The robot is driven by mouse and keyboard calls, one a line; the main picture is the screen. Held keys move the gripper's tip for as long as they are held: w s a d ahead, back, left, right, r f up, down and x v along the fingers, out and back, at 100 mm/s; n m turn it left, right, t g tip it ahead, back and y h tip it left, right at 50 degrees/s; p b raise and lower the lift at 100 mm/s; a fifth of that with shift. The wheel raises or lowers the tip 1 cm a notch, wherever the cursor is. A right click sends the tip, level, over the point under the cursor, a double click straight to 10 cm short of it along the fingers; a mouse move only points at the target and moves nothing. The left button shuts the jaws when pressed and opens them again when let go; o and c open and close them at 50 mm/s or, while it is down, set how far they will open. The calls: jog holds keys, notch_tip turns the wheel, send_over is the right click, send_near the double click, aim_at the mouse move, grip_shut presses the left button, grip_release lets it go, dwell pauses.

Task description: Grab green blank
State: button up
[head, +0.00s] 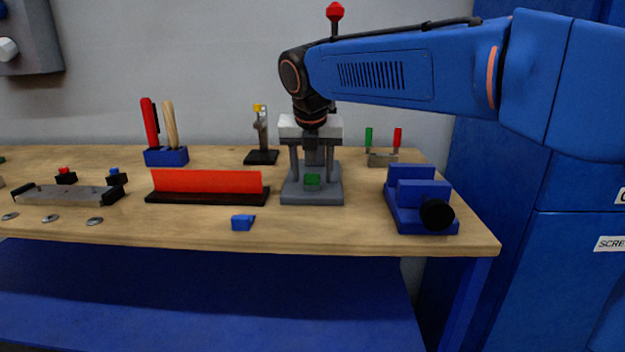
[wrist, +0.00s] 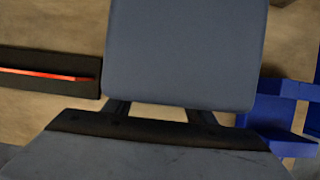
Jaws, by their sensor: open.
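The green blank (head: 312,180) is a small green block on the grey base of a press (head: 312,196), between the front of its columns, in the head view. My blue arm reaches in from the right. My gripper (head: 312,142) points down at the press, above the blank; its fingers are hard to tell from the press parts. In the wrist view, two dark fingers seem to stand apart (wrist: 160,112), with nothing seen between them. A large grey plate (wrist: 184,50) fills the upper middle there. The blank is not visible in the wrist view.
A blue vise (head: 420,200) stands right of the press. A red bar on a black holder (head: 207,183) is to its left. A small blue block (head: 242,222) lies near the table's front edge. Small green and red handles (head: 383,145) stand behind right. The wood in front is mostly clear.

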jog(key=c, duration=1.1)
